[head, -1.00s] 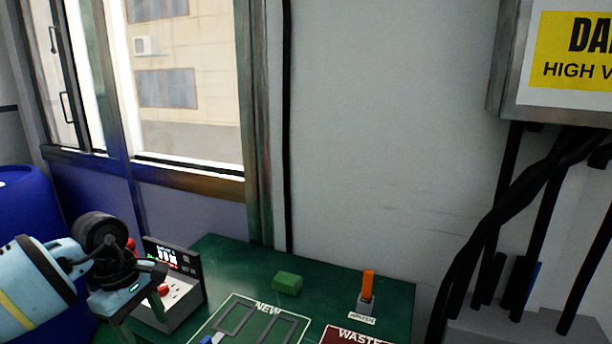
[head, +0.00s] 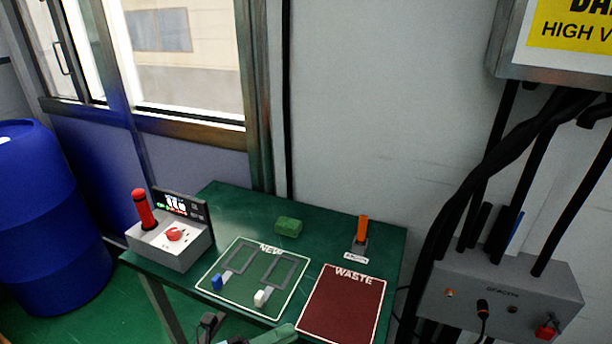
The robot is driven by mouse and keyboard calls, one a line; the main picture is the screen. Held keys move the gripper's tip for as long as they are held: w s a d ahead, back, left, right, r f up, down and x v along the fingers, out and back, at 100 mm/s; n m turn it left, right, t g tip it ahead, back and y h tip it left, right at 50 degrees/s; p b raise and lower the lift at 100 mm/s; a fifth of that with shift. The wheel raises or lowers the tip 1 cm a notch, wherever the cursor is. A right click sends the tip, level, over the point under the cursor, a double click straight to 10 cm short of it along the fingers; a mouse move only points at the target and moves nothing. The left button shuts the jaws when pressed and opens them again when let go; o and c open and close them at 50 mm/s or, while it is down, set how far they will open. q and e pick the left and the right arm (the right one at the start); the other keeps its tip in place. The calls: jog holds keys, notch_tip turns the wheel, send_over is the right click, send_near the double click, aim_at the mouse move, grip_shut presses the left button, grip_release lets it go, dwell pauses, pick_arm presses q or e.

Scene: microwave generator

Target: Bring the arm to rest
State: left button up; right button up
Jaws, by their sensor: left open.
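My left gripper (head: 226,334) shows only in part at the bottom edge of the head view, in front of the green table (head: 225,208). Its dark parts are cut off by the frame. It is open, and I see nothing held in it. It is low and apart from the things on the table top. My right gripper is not in view.
On the table are a grey device with a red handle (head: 144,209), a NEW mat (head: 237,291), a red WASTE mat (head: 340,305), a green block (head: 288,226) and an orange-handled tool (head: 361,230). A blue barrel (head: 45,215) stands left; a grey box (head: 500,292) stands right.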

pick_arm(q)
jog(key=s+a+f+n+t+y+p, duration=0.1)
jog(key=s+a+f+n+t+y, duration=0.4)
jog(key=n, duration=0.7)
jog(key=s+a+f+n+t+y+p, duration=0.1)
jog(key=s+a+f+n+t+y, duration=0.15)
jog(key=a+f+n+y, duration=0.7)
jog(key=s+f+n+g+y, duration=0.1)
jog(key=s+f+n+g, duration=0.2)
jog(key=s+n, duration=0.3)
jog(key=s+a+f+n+g+y+p, duration=0.1)
jog(key=s+f+n+g, duration=0.2)
jog(key=s+n, duration=0.3)
jog(key=s, duration=0.5)
jog(key=shift+s+a+f, duration=0.15)
jog(key=shift+s+f, duration=0.05)
jog(key=shift+f, duration=0.05)
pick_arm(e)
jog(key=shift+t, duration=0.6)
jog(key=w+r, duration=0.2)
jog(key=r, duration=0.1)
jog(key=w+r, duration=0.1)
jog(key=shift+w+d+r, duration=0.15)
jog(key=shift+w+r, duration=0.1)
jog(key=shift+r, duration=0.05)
